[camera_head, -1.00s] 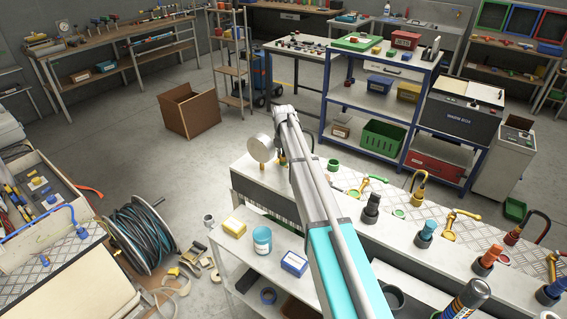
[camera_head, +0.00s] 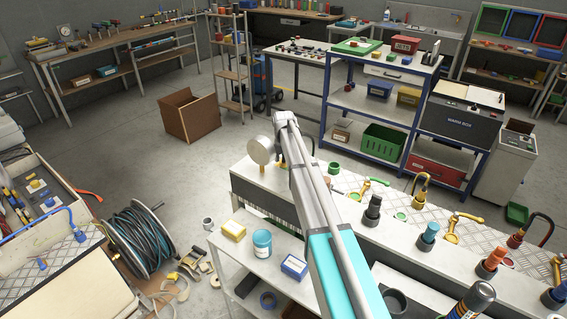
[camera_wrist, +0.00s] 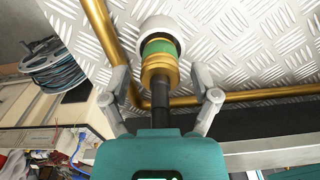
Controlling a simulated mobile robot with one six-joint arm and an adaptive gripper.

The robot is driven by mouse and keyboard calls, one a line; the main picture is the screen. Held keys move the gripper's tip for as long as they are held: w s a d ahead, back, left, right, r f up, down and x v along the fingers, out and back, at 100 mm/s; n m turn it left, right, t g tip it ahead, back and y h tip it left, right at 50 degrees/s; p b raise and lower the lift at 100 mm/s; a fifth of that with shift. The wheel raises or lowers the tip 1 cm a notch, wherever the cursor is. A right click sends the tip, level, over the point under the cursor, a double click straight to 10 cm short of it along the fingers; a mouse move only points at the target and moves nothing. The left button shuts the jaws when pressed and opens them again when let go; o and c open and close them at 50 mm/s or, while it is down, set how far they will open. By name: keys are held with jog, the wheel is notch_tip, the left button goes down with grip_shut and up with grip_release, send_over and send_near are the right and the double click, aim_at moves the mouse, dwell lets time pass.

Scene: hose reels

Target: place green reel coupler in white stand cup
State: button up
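In the wrist view, the green reel coupler (camera_wrist: 158,47) has a green band, brass rings and a black stem. Its far end is at the mouth of the white stand cup (camera_wrist: 160,25), with the green band partly inside the rim. How deep it sits I cannot tell. My gripper (camera_wrist: 163,82) is open, with one finger on each side of the coupler and stem. A clear gap shows between each finger and the coupler. In the head view my arm hides the gripper, and I cannot make out the coupler or white cup there.
A brass pipe (camera_wrist: 101,30) runs along the diamond-plate top (camera_wrist: 240,40) close to my left finger. In the head view, several hose couplers, including a black one (camera_head: 373,208), stand along the bench to the right. A hose drum (camera_head: 140,243) is at lower left.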

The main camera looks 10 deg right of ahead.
jog(key=shift+r, duration=0.1)
dwell(0.3)
notch_tip(320, 180, up, 12)
jog(key=p, duration=1.2)
jog(key=shift+s, duration=0.1)
dwell(0.7)
jog(key=s+m, duration=0.4)
jog(key=s, duration=0.2)
jog(key=s+m, duration=0.4)
jog(key=s, duration=0.3)
jog(key=s+m, duration=0.5)
jog(key=s, duration=0.2)
jog(key=shift+a, duration=0.1)
jog(key=s+m, duration=1.2)
jog(key=s, duration=0.6)
jog(key=shift+m, duration=0.4)
jog(key=shift+a, duration=0.1)
notch_tip(320, 180, down, 7)
jog(key=b, duration=0.6)
jog(key=shift+b, duration=0.35)
